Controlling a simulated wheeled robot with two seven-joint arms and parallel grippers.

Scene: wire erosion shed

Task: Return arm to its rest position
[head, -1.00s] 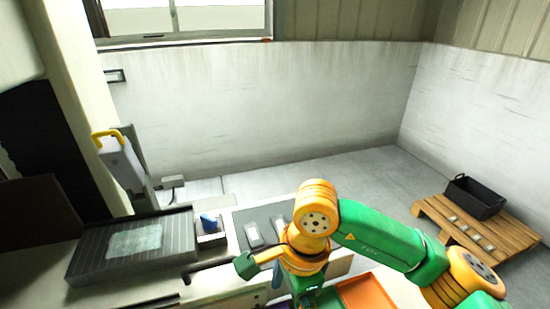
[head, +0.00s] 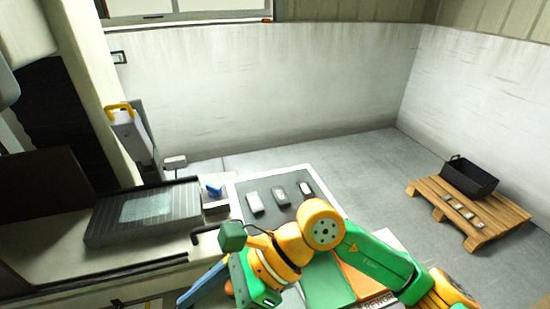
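My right arm (head: 375,268), green and orange, comes in from the lower right and bends over the front of the work surface. Its wrist end (head: 255,285) points down near the bottom edge. The fingertips of my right gripper cannot be made out, so I cannot tell whether it is open or shut, or whether it holds anything. My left gripper is not in view.
A grey mat (head: 240,195) carries three small blocks (head: 280,196). A ribbed tray (head: 145,212) with a pale plate lies at left, with a small blue item (head: 214,191) beside it. A black crate (head: 469,178) stands on a wooden pallet (head: 505,213) at right.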

